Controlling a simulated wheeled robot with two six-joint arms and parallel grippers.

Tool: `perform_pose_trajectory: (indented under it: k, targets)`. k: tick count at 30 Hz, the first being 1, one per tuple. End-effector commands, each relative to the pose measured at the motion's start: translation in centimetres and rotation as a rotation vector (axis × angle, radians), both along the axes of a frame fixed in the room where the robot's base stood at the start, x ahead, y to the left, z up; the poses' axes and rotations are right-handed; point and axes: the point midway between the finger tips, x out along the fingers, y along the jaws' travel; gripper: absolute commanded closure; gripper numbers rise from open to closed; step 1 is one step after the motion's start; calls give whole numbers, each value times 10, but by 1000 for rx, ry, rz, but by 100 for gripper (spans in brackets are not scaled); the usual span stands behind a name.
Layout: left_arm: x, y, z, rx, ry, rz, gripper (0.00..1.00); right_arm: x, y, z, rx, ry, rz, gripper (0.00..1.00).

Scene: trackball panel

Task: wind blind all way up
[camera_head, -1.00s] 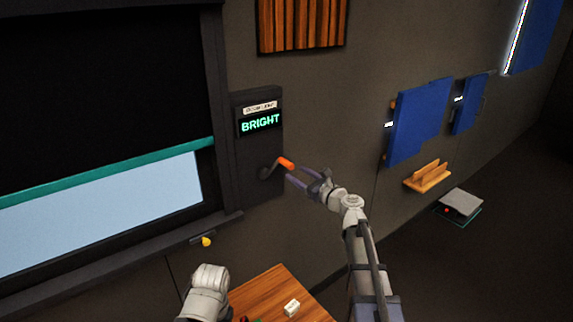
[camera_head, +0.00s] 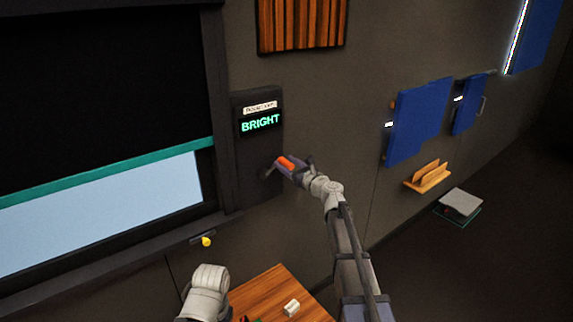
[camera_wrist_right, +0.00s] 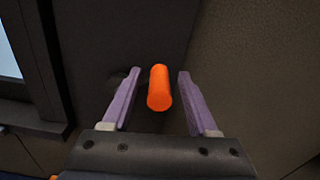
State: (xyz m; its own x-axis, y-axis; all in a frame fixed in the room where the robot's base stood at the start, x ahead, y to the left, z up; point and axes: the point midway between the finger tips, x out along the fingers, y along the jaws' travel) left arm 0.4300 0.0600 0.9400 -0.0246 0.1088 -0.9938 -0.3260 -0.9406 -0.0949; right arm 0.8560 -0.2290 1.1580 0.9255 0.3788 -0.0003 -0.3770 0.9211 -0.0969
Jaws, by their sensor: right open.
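The black blind (camera_head: 100,90) with a teal bottom bar (camera_head: 110,174) covers the upper part of the window, and the pale pane (camera_head: 110,215) shows below it. A dark wall panel (camera_head: 245,165) beside it carries a crank with an orange handle (camera_head: 285,162). In the right wrist view the orange handle (camera_wrist_right: 159,88) sits between the two purple fingers of my right gripper (camera_wrist_right: 152,100), with a gap on each side. My right gripper (camera_head: 290,167) is open around the handle in the head view. My left gripper is out of the head view; only part of my left arm shows.
Blue panels (camera_head: 418,120) and a wooden holder (camera_head: 428,177) are on the wall to the right.

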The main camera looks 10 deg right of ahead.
Motion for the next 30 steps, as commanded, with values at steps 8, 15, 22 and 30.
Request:
perform_pose_trajectory:
  k: [8, 15, 22, 30]
  targets:
    - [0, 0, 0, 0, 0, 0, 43, 1, 1, 0, 0, 0, 0, 45]
    - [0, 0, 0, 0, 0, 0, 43, 1, 1, 0, 0, 0, 0, 72]
    - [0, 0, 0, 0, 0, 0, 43, 1, 1, 0, 0, 0, 0, 98]
    - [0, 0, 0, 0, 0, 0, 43, 0, 1, 0, 0, 0, 1, 100]
